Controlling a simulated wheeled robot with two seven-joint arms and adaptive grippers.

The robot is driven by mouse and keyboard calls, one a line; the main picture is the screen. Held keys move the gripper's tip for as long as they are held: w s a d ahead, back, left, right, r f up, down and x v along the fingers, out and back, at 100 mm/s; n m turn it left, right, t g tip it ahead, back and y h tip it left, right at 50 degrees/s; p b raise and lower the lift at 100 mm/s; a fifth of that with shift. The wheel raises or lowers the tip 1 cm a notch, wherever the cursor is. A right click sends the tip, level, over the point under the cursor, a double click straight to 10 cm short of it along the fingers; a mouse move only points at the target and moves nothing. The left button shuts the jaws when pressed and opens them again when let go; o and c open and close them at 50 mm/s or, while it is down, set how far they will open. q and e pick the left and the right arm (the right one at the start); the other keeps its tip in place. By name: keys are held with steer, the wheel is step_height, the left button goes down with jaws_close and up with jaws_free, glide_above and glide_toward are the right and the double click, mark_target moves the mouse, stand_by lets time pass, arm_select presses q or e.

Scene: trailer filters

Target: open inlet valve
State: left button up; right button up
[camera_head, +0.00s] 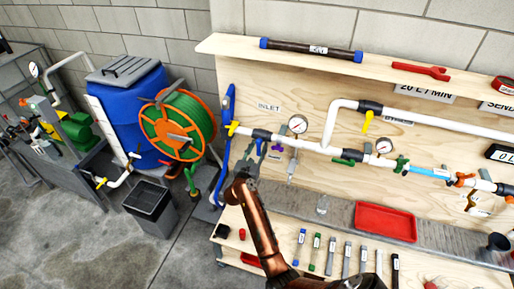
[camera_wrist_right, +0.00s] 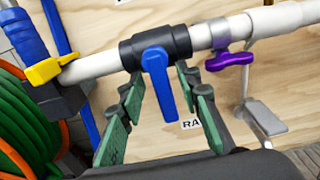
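The white inlet pipe (camera_head: 310,145) runs along the plywood board, with an INLET label (camera_head: 268,107) above its left part. Below that label is a black valve body (camera_wrist_right: 155,48) with a blue lever handle (camera_wrist_right: 158,82), also seen in the head view (camera_head: 262,134). The lever hangs down, across the pipe. My right gripper (camera_head: 252,160) is open below the valve. In the right wrist view its green-padded fingers (camera_wrist_right: 160,95) stand on either side of the blue lever, with gaps showing. My left gripper is not in view.
A yellow handle (camera_wrist_right: 54,70) on the pipe is left of the valve; a purple handle (camera_wrist_right: 230,60) is to the right. A pressure gauge (camera_head: 298,124) stands on the pipe. A green hose reel (camera_head: 178,130) is close on the left. A red tray (camera_head: 385,222) lies right.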

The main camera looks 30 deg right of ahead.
steer(key=shift+d, duration=0.1)
steer(key=shift+c, duration=0.4)
steer(key=shift+s, duration=0.1)
steer(key=shift+c, duration=0.9)
jaws_close()
